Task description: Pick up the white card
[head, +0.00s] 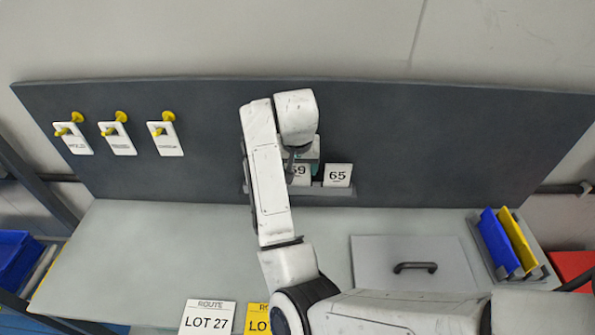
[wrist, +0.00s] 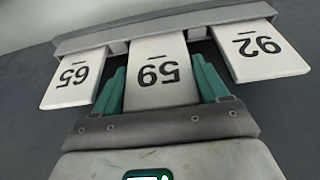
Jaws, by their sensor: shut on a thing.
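A white card marked 59 (wrist: 158,88) stands in the middle of a grey rack (wrist: 165,31), seen upside down in the wrist view. My gripper (wrist: 161,78) has its two green fingers at the card's two sides and is shut on it. The card's far edge still meets the rack. In the head view the 59 card (head: 301,174) is partly hidden behind my gripper (head: 303,166). White card 65 (wrist: 75,78) and white card 92 (wrist: 260,54) sit in the rack on either side. In the head view card 65 (head: 338,175) shows, while 92 is hidden by my arm.
A white LOT 27 card (head: 208,318) and a yellow LOT card (head: 257,319) lie at the table's front. A handled grey panel (head: 440,250) and a holder with blue (head: 496,240) and yellow plates are right. White tags (head: 118,139) hang on yellow pegs. The table's left is clear.

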